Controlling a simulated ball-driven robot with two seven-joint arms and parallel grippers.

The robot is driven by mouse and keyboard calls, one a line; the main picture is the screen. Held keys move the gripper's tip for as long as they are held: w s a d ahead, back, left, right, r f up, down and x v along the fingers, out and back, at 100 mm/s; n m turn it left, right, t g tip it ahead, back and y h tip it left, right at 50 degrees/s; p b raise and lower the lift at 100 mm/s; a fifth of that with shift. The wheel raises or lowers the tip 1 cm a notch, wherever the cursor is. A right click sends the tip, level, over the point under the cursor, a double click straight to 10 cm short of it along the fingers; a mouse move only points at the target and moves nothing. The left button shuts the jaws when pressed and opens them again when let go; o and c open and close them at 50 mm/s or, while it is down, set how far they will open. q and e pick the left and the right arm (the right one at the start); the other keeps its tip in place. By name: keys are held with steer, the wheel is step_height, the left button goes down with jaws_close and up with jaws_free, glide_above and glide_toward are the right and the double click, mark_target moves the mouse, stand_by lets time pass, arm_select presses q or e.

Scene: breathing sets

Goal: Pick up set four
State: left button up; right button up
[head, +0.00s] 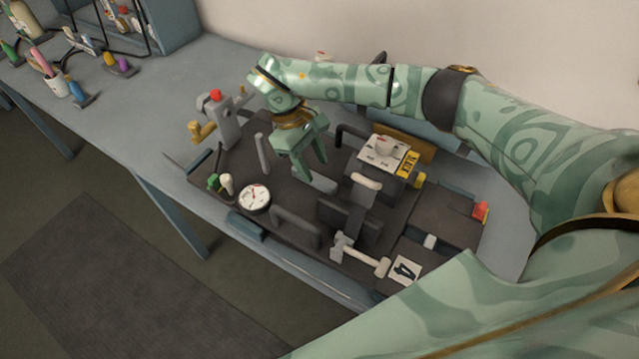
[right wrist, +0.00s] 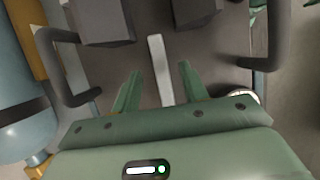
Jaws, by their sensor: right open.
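A dark grey breathing set (head: 290,195) lies on the blue-grey bench, with a card marked 4 (head: 405,268) at its near right end. It carries a round white gauge (head: 254,198), dark looped handles and dark blocks. My right gripper (head: 311,172) is open above the middle of the set, pointing down. A light grey bar (head: 319,184) shows just below it. In the right wrist view the bar (right wrist: 160,68) runs between the two open fingers (right wrist: 160,85), with space on both sides. I cannot tell the height gap. My left gripper is not in view.
A grey post with a red knob (head: 215,110) stands at the set's far left. A white box with a yellow label (head: 383,152) is right of the gripper. Small coloured tools (head: 60,82) and a rack stand at the bench's far left. Clear bench lies between.

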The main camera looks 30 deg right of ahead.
mark_target(319, 178)
steer(key=x, duration=0.3)
steer(key=shift+w+f, duration=0.1)
steer(key=shift+f, duration=0.15)
jaws_close()
steer(key=shift+r, duration=0.15)
stand_by(1.0)
